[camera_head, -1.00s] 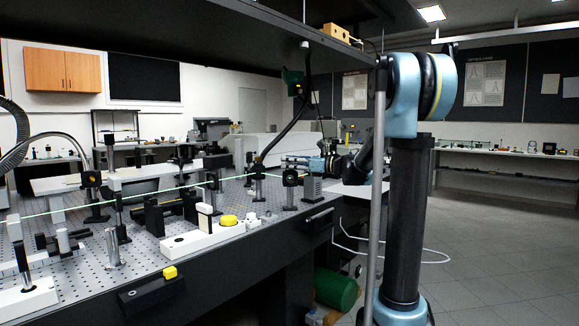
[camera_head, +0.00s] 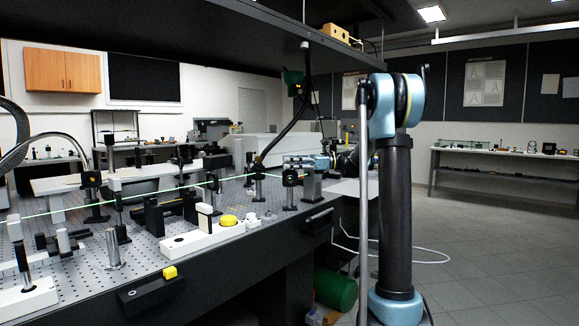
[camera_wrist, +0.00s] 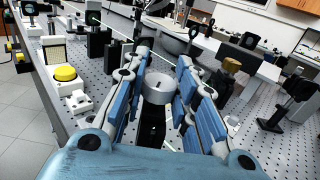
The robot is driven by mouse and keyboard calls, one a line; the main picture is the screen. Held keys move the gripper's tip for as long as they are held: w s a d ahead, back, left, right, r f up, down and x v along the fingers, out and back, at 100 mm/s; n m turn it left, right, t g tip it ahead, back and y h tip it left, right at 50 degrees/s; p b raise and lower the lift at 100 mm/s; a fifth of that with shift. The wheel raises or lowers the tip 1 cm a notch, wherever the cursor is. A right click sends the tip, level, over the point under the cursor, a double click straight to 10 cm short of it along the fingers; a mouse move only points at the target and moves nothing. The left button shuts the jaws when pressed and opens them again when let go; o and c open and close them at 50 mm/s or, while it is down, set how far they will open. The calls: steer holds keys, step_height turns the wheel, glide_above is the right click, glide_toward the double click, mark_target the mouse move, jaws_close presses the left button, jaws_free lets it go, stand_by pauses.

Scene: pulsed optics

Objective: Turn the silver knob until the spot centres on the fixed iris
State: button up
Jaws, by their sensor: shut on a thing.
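In the wrist view the silver knob (camera_wrist: 159,87), a short pale metal cylinder, sits between the two blue fingers of my gripper (camera_wrist: 161,68). My gripper is shut on it. In the head view my gripper (camera_head: 301,162) reaches in at the right end of the optical table, behind a black post mount (camera_head: 290,179); the knob is hidden there. A thin green beam (camera_head: 150,191) runs across several mounts. I cannot tell which mount is the fixed iris, or where the spot falls on it.
The perforated optical table (camera_head: 85,272) carries several posts and mounts close to my gripper. A white box with a yellow button (camera_head: 228,220) stands near the front edge. A dark shelf (camera_head: 200,25) hangs above. The floor at right (camera_head: 500,240) is clear.

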steer(key=shift+w+r+n+g+h, duration=0.1)
steer(key=shift+w+n+g+h, duration=0.1)
steer(key=shift+n+g, duration=0.55)
steer(key=shift+w+n+g+h, duration=0.15)
steer(key=shift+n+g, duration=0.3)
steer(key=shift+g, duration=0.6)
steer(key=shift+o, duration=0.2)
steer(key=shift+s+n+g+h, duration=0.1)
steer(key=shift+n+g+h, duration=0.2)
steer(key=shift+g, duration=0.2)
steer(key=o, duration=1)
steer(key=shift+o, duration=0.2)
step_height(320, 180, up, 10)
steer(key=shift+f, duration=0.15)
